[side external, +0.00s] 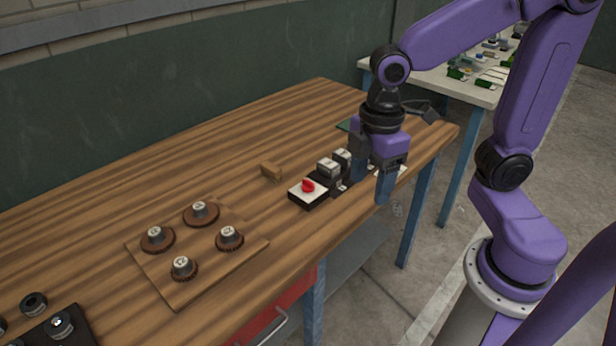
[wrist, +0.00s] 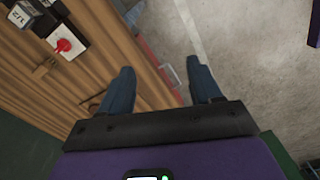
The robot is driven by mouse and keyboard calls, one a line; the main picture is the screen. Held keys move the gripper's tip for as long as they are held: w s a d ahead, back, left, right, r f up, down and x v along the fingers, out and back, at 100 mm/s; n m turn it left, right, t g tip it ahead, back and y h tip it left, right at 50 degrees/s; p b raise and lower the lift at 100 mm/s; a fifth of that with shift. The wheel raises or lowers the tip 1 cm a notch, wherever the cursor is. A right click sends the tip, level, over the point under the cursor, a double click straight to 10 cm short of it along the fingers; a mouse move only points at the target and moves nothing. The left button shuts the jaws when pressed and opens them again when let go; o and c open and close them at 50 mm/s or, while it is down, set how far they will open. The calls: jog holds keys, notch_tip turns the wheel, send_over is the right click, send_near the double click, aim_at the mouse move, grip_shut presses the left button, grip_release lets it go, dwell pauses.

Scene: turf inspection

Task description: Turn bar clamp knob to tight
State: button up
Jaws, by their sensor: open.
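A red knob (side external: 308,186) sits on a white-topped black box near the table's front edge; it also shows at upper left in the wrist view (wrist: 64,45). No readable label marks a bar clamp, so I cannot tell whether this is its knob. My gripper (side external: 371,188) is open and points down by the table's front edge, right of the red knob. In the wrist view its fingers (wrist: 160,65) are apart with nothing between them, and the floor shows past the edge. The knob lies outside the fingers, apart from them.
Grey labelled blocks (side external: 328,168) stand between the red knob and my gripper. A wooden board (side external: 205,262) with several round knobs lies on the wooden table (side external: 95,226). The table's back middle is clear.

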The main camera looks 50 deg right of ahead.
jog(key=w+d+r+n, duration=0.1)
jog(key=w+d+n, duration=0.1)
jog(key=w, duration=1.2)
jog(key=n, duration=0.2)
send_near(308, 181)
notch_tip(308, 181, down, 8)
jog(key=shift+a+f, duration=0.1)
jog(key=shift+f, duration=0.15)
jog(key=shift+c, duration=0.4)
jog(key=c, duration=1)
